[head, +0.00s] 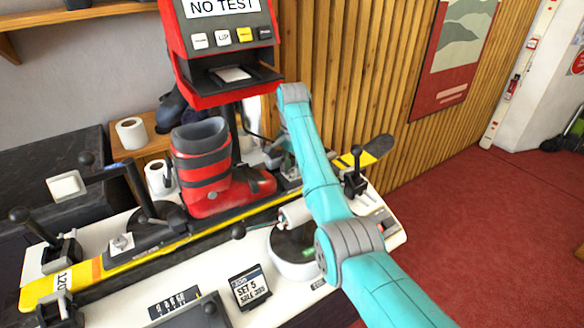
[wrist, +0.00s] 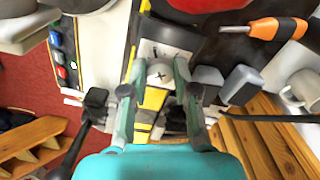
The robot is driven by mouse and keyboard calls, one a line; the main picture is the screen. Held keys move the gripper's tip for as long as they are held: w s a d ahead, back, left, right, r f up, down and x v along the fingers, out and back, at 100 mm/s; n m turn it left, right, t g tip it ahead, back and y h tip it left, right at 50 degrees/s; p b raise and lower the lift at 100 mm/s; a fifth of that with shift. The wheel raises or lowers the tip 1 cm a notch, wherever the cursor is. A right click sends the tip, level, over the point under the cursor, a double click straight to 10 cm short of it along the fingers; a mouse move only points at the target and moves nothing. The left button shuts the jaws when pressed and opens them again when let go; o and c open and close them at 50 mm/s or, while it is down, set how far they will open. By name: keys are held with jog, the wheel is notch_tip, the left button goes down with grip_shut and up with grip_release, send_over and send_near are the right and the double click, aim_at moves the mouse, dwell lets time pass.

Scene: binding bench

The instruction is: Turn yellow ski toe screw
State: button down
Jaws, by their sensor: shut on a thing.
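The yellow ski (head: 60,287) lies clamped along the white bench, with a red and black boot (head: 200,170) upright in its binding. The toe screw (wrist: 159,74) shows in the wrist view as a pale round head with a cross slot, beside a scale plate. My gripper (wrist: 160,66) has a finger on either side of the screw head and is shut on it. In the head view my gripper is at the boot's toe, largely hidden behind my arm. The yellow of the ski shows between my fingers in the wrist view.
A red test machine (head: 225,50) reading "NO TEST" stands behind the boot. Clamps with black levers (head: 355,170) hold the ski. A small display (head: 250,287) reads "SET 5". A screwdriver (wrist: 268,28) with an orange and black handle lies close to my gripper. Red floor is clear at right.

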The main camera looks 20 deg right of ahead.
jog(key=n, duration=0.5)
jog(key=shift+n, duration=0.3)
jog(key=n, duration=0.5)
jog(key=shift+d+n, duration=0.1)
jog(key=shift+n, duration=0.3)
jog(key=c, duration=0.9)
grip_release()
jog(key=shift+s, duration=0.1)
